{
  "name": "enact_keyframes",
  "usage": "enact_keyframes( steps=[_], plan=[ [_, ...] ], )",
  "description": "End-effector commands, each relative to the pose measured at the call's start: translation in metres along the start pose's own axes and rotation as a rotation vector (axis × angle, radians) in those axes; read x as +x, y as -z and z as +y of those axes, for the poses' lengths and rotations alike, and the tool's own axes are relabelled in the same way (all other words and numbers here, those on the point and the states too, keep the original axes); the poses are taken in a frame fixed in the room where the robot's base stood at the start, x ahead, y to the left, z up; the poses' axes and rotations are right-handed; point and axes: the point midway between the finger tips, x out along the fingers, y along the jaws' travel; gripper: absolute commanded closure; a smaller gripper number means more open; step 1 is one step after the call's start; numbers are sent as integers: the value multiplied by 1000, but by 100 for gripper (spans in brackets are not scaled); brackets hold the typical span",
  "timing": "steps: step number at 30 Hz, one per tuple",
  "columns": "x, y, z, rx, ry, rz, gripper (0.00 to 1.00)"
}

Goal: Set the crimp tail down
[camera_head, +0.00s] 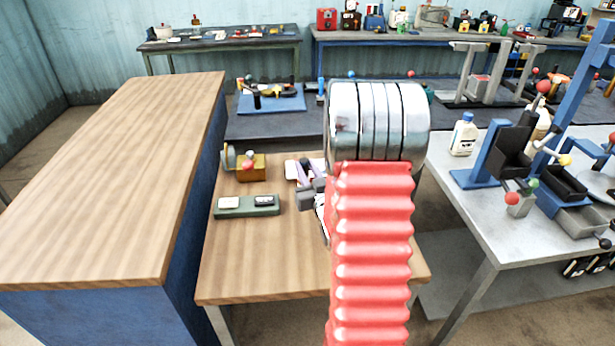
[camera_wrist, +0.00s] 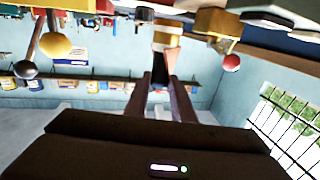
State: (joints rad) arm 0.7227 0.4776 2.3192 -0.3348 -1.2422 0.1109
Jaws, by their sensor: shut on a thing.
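My gripper (camera_head: 305,172) is low over the small wooden table, with its mauve fingers partly hidden behind my arm in the head view. In the wrist view my gripper (camera_wrist: 162,78) is shut on a small dark piece (camera_wrist: 160,66), which I take to be the crimp tail. A tan and white banded part (camera_wrist: 167,38) shows just beyond the fingertips; I cannot tell whether it is joined to the dark piece. The held piece cannot be made out in the head view. Whether it touches the table is not clear.
A green tray (camera_head: 236,212) with two small pieces lies on the wooden table (camera_head: 265,270). A brass block with a wheel (camera_head: 252,168) stands behind it, left of my gripper. The table's front is bare. A grey bench (camera_head: 480,215) with blue fixtures stands at right.

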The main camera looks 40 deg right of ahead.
Motion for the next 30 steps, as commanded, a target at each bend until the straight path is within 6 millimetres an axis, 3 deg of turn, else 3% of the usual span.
enact_keyframes(
  steps=[7,30],
  plan=[
    [0,-25,0,1,0,0,100],
    [0,-36,-1,0,1,1,100]
  ],
)
